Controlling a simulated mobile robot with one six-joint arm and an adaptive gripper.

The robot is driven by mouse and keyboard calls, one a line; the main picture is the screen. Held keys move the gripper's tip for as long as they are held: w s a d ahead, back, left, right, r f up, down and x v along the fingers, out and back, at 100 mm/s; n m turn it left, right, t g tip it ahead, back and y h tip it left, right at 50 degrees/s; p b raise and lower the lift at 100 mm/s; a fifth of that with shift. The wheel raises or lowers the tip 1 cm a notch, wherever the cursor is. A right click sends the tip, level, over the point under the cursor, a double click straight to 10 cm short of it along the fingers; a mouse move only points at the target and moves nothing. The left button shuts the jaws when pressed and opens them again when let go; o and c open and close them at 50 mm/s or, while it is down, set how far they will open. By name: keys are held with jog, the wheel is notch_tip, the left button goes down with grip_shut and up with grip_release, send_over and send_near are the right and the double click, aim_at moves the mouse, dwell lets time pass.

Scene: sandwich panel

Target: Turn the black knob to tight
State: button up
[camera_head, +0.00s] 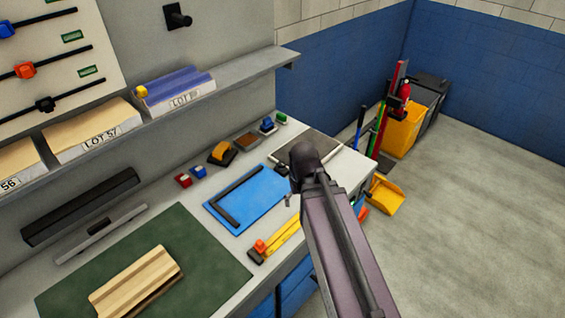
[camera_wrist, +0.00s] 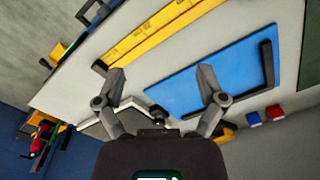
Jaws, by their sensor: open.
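A separate black square-based fitting (camera_head: 177,17) sticks out of the wall to the right. I cannot read any "tight" mark. My gripper (camera_wrist: 162,82) is open and empty in the wrist view, above the bench and far from the panel. In the head view my arm mostly hides it. The wrist view does not show the black knob.
A shelf (camera_head: 240,70) with lot-labelled boxes runs below the panel. Open floor lies to the right.

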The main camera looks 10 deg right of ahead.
jog(key=w+d+r+n+y+p, duration=0.15)
jog(key=w+n, duration=0.55)
jog(key=w, duration=0.8)
jog(key=n+t+y, duration=0.2)
jog(key=n+y, duration=0.1)
jog(key=n, duration=0.3)
send_near(282, 163)
jog(key=w+a+v, duration=0.1)
jog(key=v, duration=0.4)
jog(key=shift+s+d+h, duration=0.1)
jog(key=shift+s+h, duration=0.15)
jog(key=shift+s, duration=0.05)
jog(key=shift+f, duration=0.2)
jog(key=b+x, duration=1.2)
jog(key=x, duration=0.1)
jog(key=shift+f, duration=0.2)
jog(key=shift+c, duration=0.2)
jog(key=shift+s, duration=0.1)
jog(key=c, duration=1.1)
